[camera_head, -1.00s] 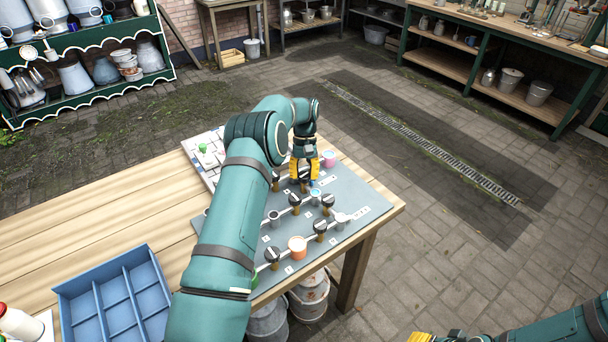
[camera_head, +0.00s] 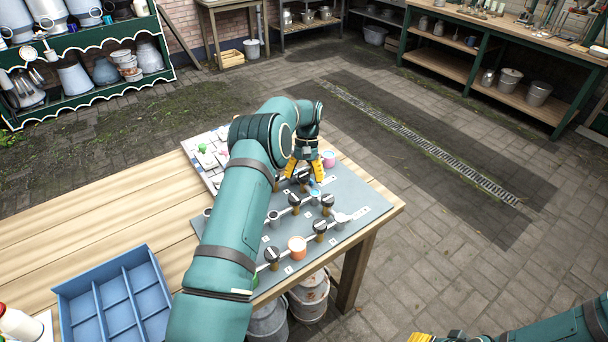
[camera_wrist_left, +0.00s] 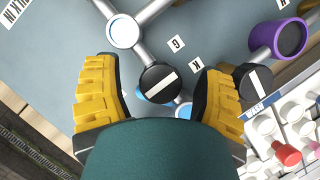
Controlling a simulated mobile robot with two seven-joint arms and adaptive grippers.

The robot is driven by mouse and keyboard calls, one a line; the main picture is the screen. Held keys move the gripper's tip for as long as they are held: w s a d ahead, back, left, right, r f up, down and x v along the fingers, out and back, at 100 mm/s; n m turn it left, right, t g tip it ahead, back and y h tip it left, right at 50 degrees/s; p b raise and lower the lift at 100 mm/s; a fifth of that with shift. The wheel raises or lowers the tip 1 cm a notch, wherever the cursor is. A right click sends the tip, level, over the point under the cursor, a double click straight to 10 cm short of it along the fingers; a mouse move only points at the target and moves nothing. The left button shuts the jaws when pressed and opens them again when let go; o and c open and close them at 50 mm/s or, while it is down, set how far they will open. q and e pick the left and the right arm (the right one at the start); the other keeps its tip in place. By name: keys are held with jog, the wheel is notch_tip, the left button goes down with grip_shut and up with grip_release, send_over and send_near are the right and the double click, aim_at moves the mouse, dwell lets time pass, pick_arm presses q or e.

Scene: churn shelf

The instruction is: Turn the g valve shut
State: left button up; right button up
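A black valve knob (camera_wrist_left: 160,83) with a white stripe is between my left fingers in the left wrist view, with a gap on each side. A G label (camera_wrist_left: 176,43) lies beside it and a K label (camera_wrist_left: 196,64) is also close. The stripe runs across the pipe's line. My left gripper (camera_head: 304,172) is open over the far part of the grey valve board (camera_head: 352,190); its yellow fingers also show in the wrist view. A second striped knob (camera_wrist_left: 255,80) is close to the right-hand finger. My right gripper (camera_head: 422,337) is cut off at the bottom edge.
Several other knobs, an orange cup (camera_head: 297,246) and a pink cup (camera_head: 328,157) stand on the board. A white tray (camera_head: 190,150) is beside it. A blue divided box (camera_head: 112,300) is on the wooden table (camera_head: 90,220). The table's middle is bare.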

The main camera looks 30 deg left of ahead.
pick_arm(q)
jog(key=shift+r, duration=0.15)
jog(key=v, duration=0.7)
jog(key=shift+w+r, duration=0.15)
jog(key=shift+r, duration=0.05)
dwell(0.6)
